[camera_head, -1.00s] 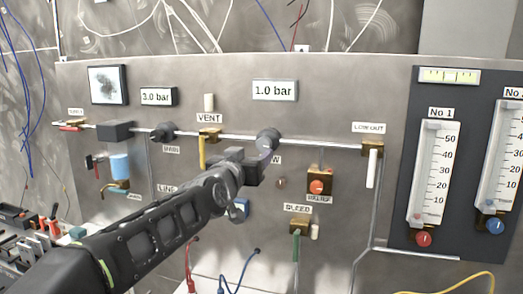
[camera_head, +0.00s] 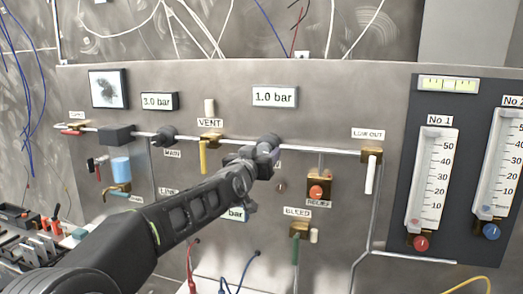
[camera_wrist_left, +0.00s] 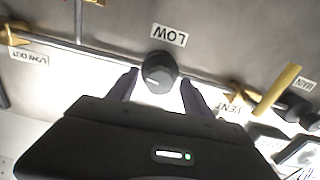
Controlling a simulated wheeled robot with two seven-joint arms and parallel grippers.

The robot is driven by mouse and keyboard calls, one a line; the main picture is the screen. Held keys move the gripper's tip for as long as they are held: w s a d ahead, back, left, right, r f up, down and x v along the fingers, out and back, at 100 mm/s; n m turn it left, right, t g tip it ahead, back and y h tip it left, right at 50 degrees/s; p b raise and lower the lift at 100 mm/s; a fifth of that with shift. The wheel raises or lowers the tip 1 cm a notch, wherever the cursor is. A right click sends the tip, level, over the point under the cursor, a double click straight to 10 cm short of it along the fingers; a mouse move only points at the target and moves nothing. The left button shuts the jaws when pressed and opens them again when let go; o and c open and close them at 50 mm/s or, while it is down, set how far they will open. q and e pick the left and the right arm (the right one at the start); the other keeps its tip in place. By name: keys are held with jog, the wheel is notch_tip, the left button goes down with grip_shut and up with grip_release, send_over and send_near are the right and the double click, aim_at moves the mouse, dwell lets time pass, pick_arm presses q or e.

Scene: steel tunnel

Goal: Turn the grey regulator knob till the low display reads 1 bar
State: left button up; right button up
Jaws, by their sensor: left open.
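The grey regulator knob (camera_wrist_left: 159,72) shows in the wrist view beside the LOW label, on the pipe. My left gripper (camera_head: 268,150) is open at the knob in the head view and covers most of it. In the wrist view its two fingers stand on either side of the knob; I cannot tell whether they touch it. The display above the knob (camera_head: 274,97) reads 1.0 bar. A lower display (camera_head: 237,214) is partly hidden by my arm; only "bar" is legible. My right gripper is not in view.
A display at the upper left (camera_head: 158,101) reads 3.0 bar. The yellow VENT handle (camera_head: 203,157) is left of the gripper. The red RELIEF knob (camera_head: 317,191) and the green BLEED handle (camera_head: 295,249) are to the lower right. Two flow tubes stand at the far right.

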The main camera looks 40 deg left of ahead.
pick_arm(q)
jog(key=shift+c, duration=0.2)
grip_shut()
jog(key=shift+r+m+p, duration=0.15)
jog(key=shift+m+p, duration=0.2)
jog(key=shift+m, duration=0.05)
jog(key=shift+o, duration=0.2)
grip_release()
jog(key=shift+s, duration=0.1)
jog(key=b+v, duration=0.3)
jog(key=v, duration=0.4)
jog(key=shift+s+d, duration=0.15)
jog(key=shift+s, duration=0.15)
